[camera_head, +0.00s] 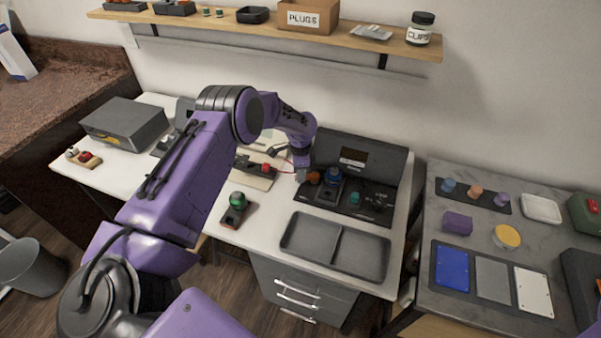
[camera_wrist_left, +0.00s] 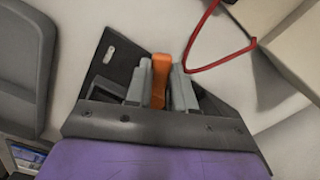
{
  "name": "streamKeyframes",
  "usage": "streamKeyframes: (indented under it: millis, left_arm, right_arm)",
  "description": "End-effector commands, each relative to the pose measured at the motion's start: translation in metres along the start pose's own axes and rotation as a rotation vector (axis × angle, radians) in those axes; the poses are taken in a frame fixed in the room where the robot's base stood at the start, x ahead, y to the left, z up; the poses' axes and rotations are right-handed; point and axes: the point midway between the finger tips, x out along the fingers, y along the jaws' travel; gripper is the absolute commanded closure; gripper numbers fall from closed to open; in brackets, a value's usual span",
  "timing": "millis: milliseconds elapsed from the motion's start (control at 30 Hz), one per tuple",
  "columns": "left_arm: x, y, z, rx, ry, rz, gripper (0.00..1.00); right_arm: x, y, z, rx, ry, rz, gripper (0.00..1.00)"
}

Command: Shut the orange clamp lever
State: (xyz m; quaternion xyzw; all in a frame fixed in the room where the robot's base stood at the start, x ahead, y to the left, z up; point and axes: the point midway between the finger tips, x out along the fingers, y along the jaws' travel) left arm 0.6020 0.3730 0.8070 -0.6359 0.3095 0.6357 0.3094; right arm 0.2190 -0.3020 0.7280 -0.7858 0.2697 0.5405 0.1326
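The orange clamp lever (camera_wrist_left: 160,80) shows in the left wrist view as an upright orange bar between the two grey fingers of my left gripper (camera_wrist_left: 160,88). The fingers lie close along both its sides, with no clear gap. In the head view my left gripper (camera_head: 302,174) is small and partly hidden by its wrist, and a bit of orange (camera_head: 314,178) shows just right of it, at the left end of the black clamp station (camera_head: 345,205). The clamp's base is hidden in the wrist view. My right gripper is not in view.
A grey two-part tray (camera_head: 336,247) lies in front of the station. A red wire (camera_wrist_left: 206,45) runs near the gripper. A board on a tan base (camera_head: 252,181) lies to the left, and a green-topped item (camera_head: 236,203) stands in front. Bare white table lies between.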

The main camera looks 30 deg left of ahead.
Motion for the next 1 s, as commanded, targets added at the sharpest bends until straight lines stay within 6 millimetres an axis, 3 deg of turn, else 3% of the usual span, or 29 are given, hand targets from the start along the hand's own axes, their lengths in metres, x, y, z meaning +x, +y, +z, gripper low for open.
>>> streamKeyframes:
  millis: [200,533,567,600,633,900,1000]
  left_arm:
    - [0.005,-0.008,-0.001,0.143,0.002,-0.002,1.0]
    - [0.0,-0.009,-0.001,0.185,-0.001,-0.001,1.0]
    - [0.0,-0.009,-0.001,0.185,-0.001,-0.001,0.7]
    - [0.0,-0.009,-0.001,0.184,-0.001,-0.001,0.57]
    - [0.0,-0.009,-0.001,0.184,-0.001,-0.001,0.51]
    - [-0.001,-0.009,-0.001,0.183,0.0,0.0,0.51]
    - [-0.009,-0.01,-0.002,0.183,0.002,-0.002,0.51]
  right_arm:
    - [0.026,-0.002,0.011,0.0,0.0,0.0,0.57]
    - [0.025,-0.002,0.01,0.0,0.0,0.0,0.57]
    - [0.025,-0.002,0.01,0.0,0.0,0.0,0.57]
    - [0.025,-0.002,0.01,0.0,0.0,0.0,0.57]
    - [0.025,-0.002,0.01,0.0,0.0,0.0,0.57]
    - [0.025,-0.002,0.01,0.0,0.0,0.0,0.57]
    - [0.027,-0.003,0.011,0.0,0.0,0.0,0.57]
